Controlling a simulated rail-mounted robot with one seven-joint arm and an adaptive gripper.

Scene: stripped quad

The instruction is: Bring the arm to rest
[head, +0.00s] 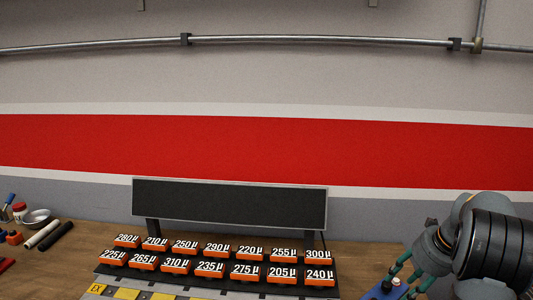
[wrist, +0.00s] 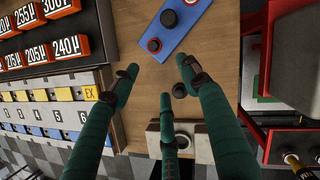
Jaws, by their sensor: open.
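My gripper (wrist: 160,80) has several green fingers with dark tips, spread apart with nothing between them. In the wrist view it hangs over the wooden bench top (wrist: 225,60). In the head view my arm is at the lower right, with part of the gripper (head: 405,278) beside the blue plate (head: 377,293).
A rack of orange number tags (head: 208,268) stands mid-bench before a dark panel (head: 230,204). Numbered drawers or tiles (wrist: 45,118) lie left of my fingers. A red cabinet (wrist: 290,110) is at right. Rods (head: 55,236) and a dish (head: 37,217) lie far left.

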